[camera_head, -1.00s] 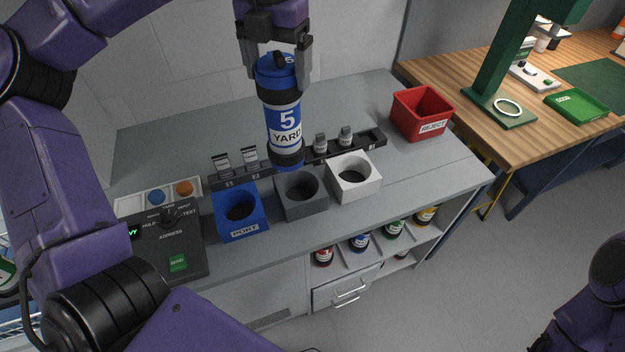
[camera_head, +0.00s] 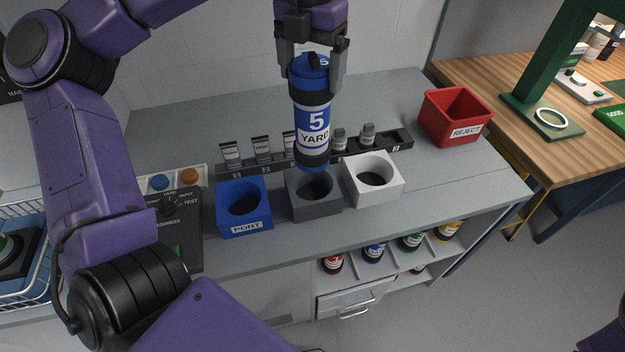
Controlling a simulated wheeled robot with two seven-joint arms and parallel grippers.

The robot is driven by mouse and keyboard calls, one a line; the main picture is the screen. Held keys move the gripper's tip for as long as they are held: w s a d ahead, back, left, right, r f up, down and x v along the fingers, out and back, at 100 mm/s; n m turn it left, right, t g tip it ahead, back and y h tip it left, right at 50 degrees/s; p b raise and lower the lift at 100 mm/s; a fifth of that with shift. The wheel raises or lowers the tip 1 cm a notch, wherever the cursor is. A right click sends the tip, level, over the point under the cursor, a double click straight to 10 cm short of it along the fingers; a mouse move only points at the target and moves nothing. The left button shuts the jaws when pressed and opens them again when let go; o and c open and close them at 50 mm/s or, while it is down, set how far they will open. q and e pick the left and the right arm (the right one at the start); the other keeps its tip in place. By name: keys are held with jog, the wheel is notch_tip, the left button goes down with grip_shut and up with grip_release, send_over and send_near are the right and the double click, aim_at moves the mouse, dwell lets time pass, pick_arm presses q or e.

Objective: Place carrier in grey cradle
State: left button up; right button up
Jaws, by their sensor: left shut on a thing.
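The carrier (camera_head: 313,122) is a blue cylinder with black bands and a white label reading "5 YARD". My left gripper (camera_head: 311,72) is shut on its top end and holds it upright in the air. The grey cradle (camera_head: 314,208) is a square block with a round hole, between the blue and white cradles. The carrier's lower end appears over the back of the grey cradle's hole and hides part of its rim. Its height above the hole is hard to tell. My right gripper is not in view; a bit of purple arm shows at the lower right.
The blue PORT cradle (camera_head: 244,226) stands left and the white cradle (camera_head: 376,191) right of the grey one. A dark rack (camera_head: 392,144) with small labelled pieces runs behind. A red REJECT bin (camera_head: 455,116) is at the right. A control panel (camera_head: 180,230) lies left.

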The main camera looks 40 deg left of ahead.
aim_at(311, 133)
pick_arm(q)
notch_tip(311, 133, down, 2)
jog(key=shift+f+b, duration=0.2)
jog(key=shift+b, duration=0.4)
jog(key=shift+s+f+b, duration=0.1)
jog(key=shift+f+b, duration=0.5)
jog(key=shift+f, duration=0.05)
notch_tip(311, 133, down, 6)
jog(key=shift+f+p, duration=0.1)
jog(key=shift+p, duration=0.2)
notch_tip(311, 133, down, 3)
jog(key=shift+f, duration=0.35)
jog(key=o, duration=1.4)
notch_tip(311, 133, up, 12)
jog(key=shift+s+r, duration=0.1)
jog(key=shift+r, duration=0.05)
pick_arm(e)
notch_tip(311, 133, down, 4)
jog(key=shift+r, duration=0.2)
